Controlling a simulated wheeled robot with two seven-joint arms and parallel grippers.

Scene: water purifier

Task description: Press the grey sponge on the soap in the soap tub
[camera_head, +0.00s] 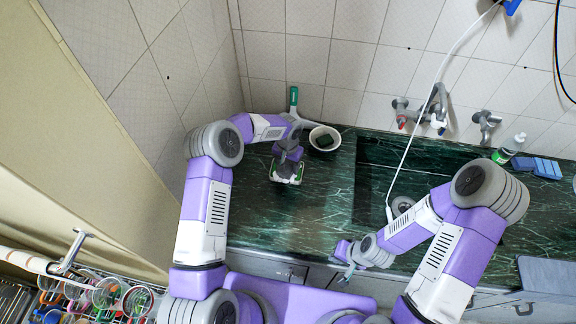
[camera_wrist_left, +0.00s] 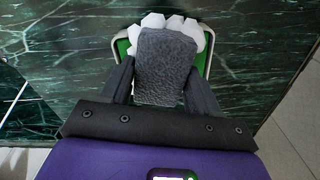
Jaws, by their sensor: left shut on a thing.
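The grey sponge (camera_wrist_left: 167,66) is held between the two dark fingers of my left gripper (camera_wrist_left: 160,88). In the left wrist view it covers the middle of the soap tub (camera_wrist_left: 206,66), a tray with a pale rim and green inside. White soap pieces (camera_wrist_left: 152,21) show past the sponge's far edge. Whether the sponge touches the soap cannot be told. In the head view the tub (camera_head: 287,179) lies on the counter under my left gripper (camera_head: 288,160), which hides the sponge. My right gripper (camera_head: 345,264) is over the counter's front edge; its finger gap is unclear.
A white bowl (camera_head: 313,135) with a dark green block stands behind the tub, beside a green-handled tool (camera_head: 293,98). The sink (camera_head: 372,190) with a white hose is to the right. A bottle (camera_head: 509,148) and blue blocks (camera_head: 546,168) stand far right.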

